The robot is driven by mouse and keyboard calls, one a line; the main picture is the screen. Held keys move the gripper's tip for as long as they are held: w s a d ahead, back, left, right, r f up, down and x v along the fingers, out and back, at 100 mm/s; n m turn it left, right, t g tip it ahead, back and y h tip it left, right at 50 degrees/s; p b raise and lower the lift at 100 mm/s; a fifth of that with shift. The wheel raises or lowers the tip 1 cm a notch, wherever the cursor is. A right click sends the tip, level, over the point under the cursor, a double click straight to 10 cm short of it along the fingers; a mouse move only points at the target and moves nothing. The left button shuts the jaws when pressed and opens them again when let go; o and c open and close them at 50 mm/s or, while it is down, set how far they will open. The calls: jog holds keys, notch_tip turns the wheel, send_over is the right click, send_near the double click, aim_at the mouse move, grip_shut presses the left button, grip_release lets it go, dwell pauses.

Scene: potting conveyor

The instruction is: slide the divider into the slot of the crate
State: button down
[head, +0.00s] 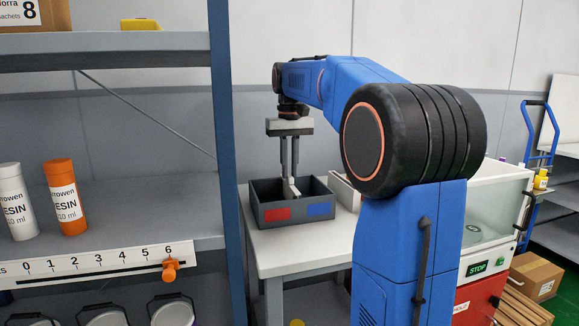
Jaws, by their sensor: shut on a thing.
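A dark grey crate (263,214) stands on a white table, with a red patch and a blue patch on its front wall. My gripper (289,178) points straight down over the crate, its fingertips at about rim height or inside it. It is shut on a small pale plate, the divider (291,188), which shows edge-on between and below the fingers. The divider's lower part is hidden behind the crate's front wall. I cannot make out the slot, nor whether the divider is in it.
A pale box or panel (344,190) stands just right of the crate, partly hidden by my arm. A blue shelf post (226,130) rises left of the table, with bottles (65,197) on the shelf. The table's front left (275,260) is clear.

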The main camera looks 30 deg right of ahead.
jog(key=shift+f, duration=0.3)
jog(key=c, duration=1.7)
grip_release()
jog(key=shift+o, duration=0.2)
notch_tip(320, 180, up, 17)
jog(key=shift+r, duration=0.15)
